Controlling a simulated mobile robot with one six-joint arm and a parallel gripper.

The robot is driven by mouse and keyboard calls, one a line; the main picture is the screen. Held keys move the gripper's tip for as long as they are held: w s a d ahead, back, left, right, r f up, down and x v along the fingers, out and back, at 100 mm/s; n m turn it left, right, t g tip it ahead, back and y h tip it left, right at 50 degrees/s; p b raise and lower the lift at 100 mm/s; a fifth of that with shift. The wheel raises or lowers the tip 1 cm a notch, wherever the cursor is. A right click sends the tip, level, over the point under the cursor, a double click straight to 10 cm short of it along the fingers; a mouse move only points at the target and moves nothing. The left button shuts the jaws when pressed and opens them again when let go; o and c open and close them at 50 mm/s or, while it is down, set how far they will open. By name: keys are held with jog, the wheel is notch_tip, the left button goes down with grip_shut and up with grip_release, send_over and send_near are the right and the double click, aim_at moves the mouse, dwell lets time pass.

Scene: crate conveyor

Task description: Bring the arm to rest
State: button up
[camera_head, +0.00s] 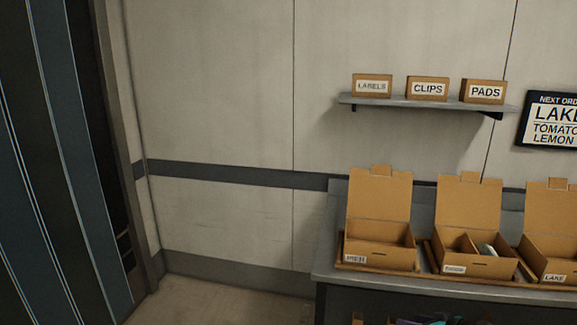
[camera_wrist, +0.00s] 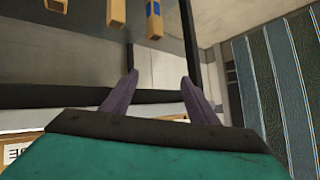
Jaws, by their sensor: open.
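My gripper (camera_wrist: 160,95) shows in the wrist view, with two purple-grey fingers spread apart and nothing between them. It is open and empty. Behind the fingers are a dark edge and a pale panel. The head view does not clearly show my gripper or arm.
In the head view, several open cardboard boxes (camera_head: 380,247) stand on a grey table (camera_head: 326,262) at the right. A wall shelf (camera_head: 400,103) holds boxes marked LABELS, CLIPS and PADS. An order sign (camera_head: 551,119) hangs at the right. A blue striped surface (camera_head: 62,150) stands left. Floor between looks clear.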

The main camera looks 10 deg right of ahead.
jog(key=s+a+f+n+g+y, duration=0.1)
jog(key=a+f+g, duration=0.1)
jog(key=a+f, duration=0.6)
jog(key=s+a+f+n+g+y, duration=0.1)
jog(key=a+f+g, duration=0.25)
jog(key=a, duration=0.85)
jog(key=s+a+f+n+g, duration=0.1)
jog(key=s+a+f+g, duration=0.2)
jog(key=s+a+f, duration=0.8)
jog(key=s+a+f+g+h, duration=0.1)
jog(key=s+a+f+g, duration=0.15)
jog(key=s, duration=0.35)
jog(key=s+a+f+g+h, duration=0.1)
jog(key=s+a+f+g, duration=0.1)
jog(key=s+a+f, duration=0.3)
jog(key=s+d+m+g+h, duration=0.3)
jog(key=s+d, duration=0.4)
jog(key=s, duration=0.3)
jog(key=shift+s+m+h, duration=0.2)
jog(key=shift+m+h, duration=0.4)
jog(key=shift+m, duration=0.3)
jog(key=shift+d, duration=0.1)
